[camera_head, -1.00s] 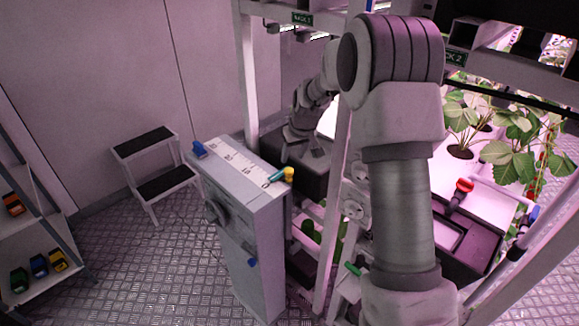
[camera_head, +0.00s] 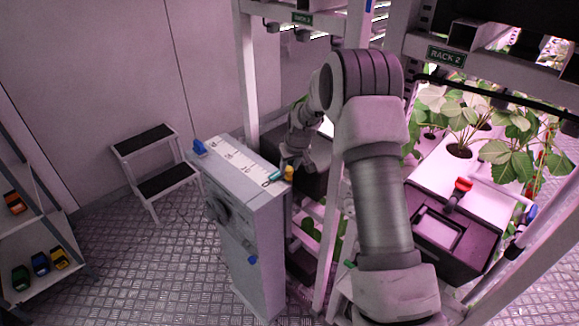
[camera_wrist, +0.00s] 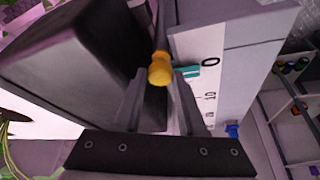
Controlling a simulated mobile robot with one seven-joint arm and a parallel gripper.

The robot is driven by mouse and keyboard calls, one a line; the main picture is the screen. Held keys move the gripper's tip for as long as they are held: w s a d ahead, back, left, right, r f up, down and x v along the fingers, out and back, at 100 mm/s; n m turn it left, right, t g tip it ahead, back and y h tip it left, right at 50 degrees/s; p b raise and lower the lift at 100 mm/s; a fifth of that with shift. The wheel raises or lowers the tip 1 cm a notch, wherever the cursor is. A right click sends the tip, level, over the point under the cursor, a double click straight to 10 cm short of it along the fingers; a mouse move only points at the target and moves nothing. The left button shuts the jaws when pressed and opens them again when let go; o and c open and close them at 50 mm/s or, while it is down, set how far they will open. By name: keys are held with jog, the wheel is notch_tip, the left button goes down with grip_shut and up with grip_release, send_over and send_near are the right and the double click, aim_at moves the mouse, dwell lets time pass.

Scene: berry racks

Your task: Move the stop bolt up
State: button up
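The stop bolt has a yellow knob (camera_head: 289,173) at the near end of the white numbered scale (camera_head: 232,160) on top of the grey cabinet. A teal pointer (camera_head: 275,176) sits beside it by the 0 mark. In the wrist view the yellow knob (camera_wrist: 160,72) lies between the tips of my gripper (camera_wrist: 158,85), at the end of a dark rod. The teal pointer (camera_wrist: 187,72) is just right of it. The two fingers are apart, with a gap visible between them below the knob. I cannot tell whether either finger touches the knob.
A dark box (camera_wrist: 85,65) stands close left of the gripper in the wrist view. The cabinet (camera_head: 258,240) carries a blue knob (camera_head: 199,147) at its far end. A step stool (camera_head: 155,165) stands left. Rack posts and plants are close on the right.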

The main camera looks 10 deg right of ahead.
grip_shut()
dwell(1.1)
